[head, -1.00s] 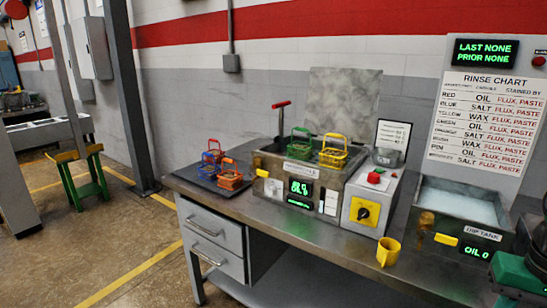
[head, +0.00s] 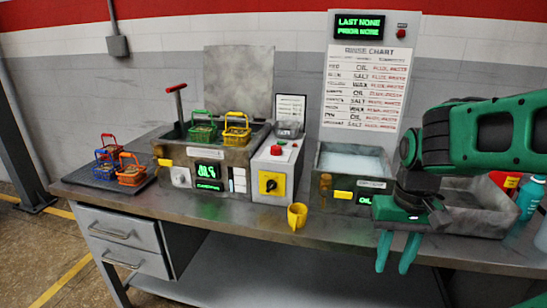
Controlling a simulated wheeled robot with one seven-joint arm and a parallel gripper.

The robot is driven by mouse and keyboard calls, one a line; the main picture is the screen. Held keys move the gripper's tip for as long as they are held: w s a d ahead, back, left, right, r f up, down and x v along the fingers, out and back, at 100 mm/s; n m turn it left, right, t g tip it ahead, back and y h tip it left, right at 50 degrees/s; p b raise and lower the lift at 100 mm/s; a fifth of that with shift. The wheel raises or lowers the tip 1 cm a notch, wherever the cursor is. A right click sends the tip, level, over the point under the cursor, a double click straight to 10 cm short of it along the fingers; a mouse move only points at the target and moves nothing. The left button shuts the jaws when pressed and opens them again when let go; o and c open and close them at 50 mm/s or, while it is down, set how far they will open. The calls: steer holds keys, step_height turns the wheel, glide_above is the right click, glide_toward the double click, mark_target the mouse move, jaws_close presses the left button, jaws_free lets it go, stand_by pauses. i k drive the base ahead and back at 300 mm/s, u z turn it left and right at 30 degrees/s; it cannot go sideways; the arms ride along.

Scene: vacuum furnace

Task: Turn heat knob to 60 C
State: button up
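The heat knob seems to be the round pale knob (head: 180,177) on the front of the bath unit (head: 233,158), left of its green display (head: 209,171); its label is too small to read. The display's digits are blurred. A black rotary switch on a yellow plate (head: 271,184) is on the grey box to the right.
Green (head: 202,130) and yellow (head: 237,131) baskets sit in the bath. Several baskets stand on a dark tray (head: 101,176) at the left. A yellow cup (head: 297,216) stands near the bench's front edge. The dip tank (head: 351,168) is beside my arm.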

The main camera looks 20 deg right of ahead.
mark_target(276, 149)
steer(key=k, duration=1.05)
steer(key=u, duration=0.55)
steer(key=i, duration=1.65)
steer(key=z, duration=0.1)
